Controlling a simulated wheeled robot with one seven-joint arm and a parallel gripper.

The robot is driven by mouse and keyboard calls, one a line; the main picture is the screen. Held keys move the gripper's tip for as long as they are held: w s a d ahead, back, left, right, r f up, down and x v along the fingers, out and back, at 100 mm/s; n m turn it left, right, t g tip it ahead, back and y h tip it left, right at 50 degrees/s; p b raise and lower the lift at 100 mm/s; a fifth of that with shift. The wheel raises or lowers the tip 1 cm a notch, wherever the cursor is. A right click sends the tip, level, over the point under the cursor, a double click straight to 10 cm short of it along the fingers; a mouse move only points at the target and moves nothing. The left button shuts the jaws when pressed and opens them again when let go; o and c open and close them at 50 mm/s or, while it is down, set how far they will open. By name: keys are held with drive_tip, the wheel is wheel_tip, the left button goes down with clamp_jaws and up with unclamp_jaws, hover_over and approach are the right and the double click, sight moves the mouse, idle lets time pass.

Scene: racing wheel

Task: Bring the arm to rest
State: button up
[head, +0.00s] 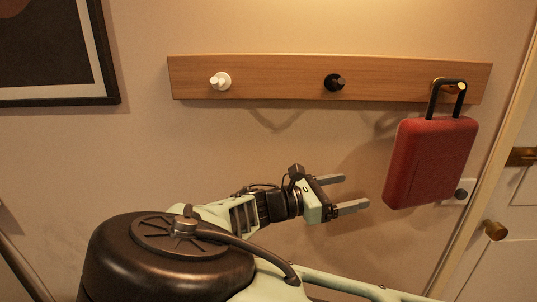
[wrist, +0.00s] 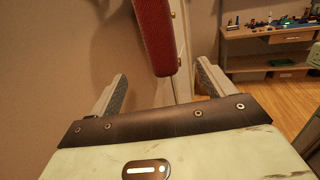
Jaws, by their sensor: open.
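My gripper (head: 345,194) is in front of the wall, below the wooden peg rail, with its two fingers spread apart and nothing between them. It points right toward a red case (head: 430,162) with a black handle, which hangs by that handle from the brass peg at the right end of the rail. A gap shows between the fingertips and the case. In the wrist view my open fingers (wrist: 160,92) show at both sides, and the red case (wrist: 156,38) is ahead of them at the top.
The wooden rail (head: 280,80) also bears a white peg (head: 220,81) and a black peg (head: 334,82), both empty. A framed picture (head: 110,60) hangs at the left. A door with a brass knob (head: 495,230) is at the right. A cluttered workbench (wrist: 265,38) stands farther off.

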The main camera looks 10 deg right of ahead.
drive_tip(key=s+f+m+g+y+b, duration=0.2)
drive_tip(key=s+f+m+g+y, duration=0.15)
drive_tip(key=s+f+y, duration=0.8)
drive_tip(key=s+a+r+m+t+y+b, duration=0.1)
drive_tip(key=s+a+r+m+y, duration=0.2)
drive_tip(key=s+a, duration=0.3)
drive_tip(key=s+a+r+m+t+y+b, duration=0.1)
drive_tip(key=s+a+r+m+t+y, duration=0.1)
drive_tip(key=s+a, duration=0.4)
drive_tip(key=a+r+m+y, duration=0.1)
drive_tip(key=y, duration=0.1)
drive_tip(key=shift+a+m+y+b, duration=0.2)
drive_tip(key=shift+m+y+b, duration=0.15)
